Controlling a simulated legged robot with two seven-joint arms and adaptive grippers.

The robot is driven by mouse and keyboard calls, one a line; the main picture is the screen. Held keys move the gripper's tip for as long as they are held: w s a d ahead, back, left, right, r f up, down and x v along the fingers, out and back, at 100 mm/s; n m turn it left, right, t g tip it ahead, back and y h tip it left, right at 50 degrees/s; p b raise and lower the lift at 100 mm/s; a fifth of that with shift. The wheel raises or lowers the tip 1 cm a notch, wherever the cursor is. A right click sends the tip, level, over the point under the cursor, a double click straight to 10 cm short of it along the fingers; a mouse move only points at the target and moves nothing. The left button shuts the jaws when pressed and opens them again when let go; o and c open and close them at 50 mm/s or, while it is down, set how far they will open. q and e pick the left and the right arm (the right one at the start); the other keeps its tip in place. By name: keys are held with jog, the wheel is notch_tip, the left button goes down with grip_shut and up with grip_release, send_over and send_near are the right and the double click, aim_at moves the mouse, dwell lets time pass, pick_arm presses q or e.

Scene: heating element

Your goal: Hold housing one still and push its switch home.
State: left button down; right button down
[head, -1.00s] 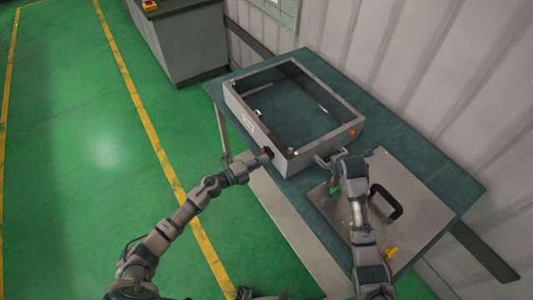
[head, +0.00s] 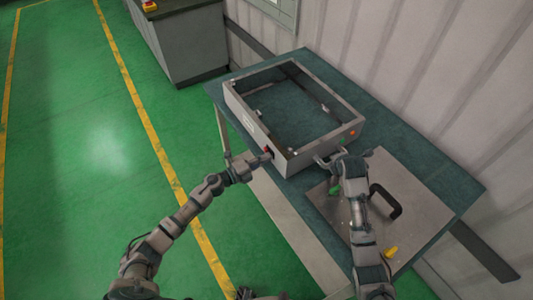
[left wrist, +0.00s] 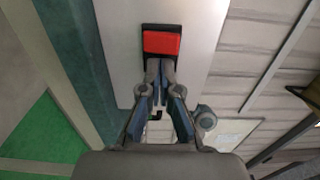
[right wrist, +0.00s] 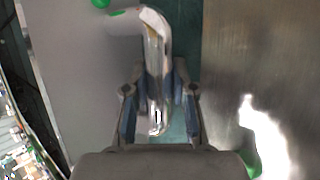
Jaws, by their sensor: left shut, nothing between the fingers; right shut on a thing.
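Housing one (head: 300,165) is an open grey rectangular frame lying on the teal table. Its red switch (left wrist: 162,42) sits in a black surround on the wall facing my left arm; in the head view only a bit of red shows. My left gripper (head: 266,156) is shut and empty, its fingertips (left wrist: 160,64) right at the lower edge of the switch; I cannot tell if they touch. My right gripper (head: 338,158) is shut on the metal handle (right wrist: 157,70) at the housing's near right wall. The fingers partly hide the handle.
A metal panel (head: 425,215) with a black handle (head: 388,203) lies on the table (head: 440,180) right of the housing, with a yellow knob (head: 390,252) and a green one (head: 335,188). A corrugated wall stands behind. Green floor is clear at left.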

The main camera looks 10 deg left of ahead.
jog(key=shift+s+f, duration=0.1)
jog(key=shift+f, duration=0.25)
pick_arm(q)
jog(key=v, duration=0.7)
jog(key=shift+s+a, duration=0.25)
pick_arm(e)
jog(key=c, duration=1.1)
grip_release()
jog(key=shift+o, duration=1.2)
pick_arm(q)
jog(key=shift+w, duration=0.1)
pick_arm(e)
jog(key=shift+r, duration=0.2)
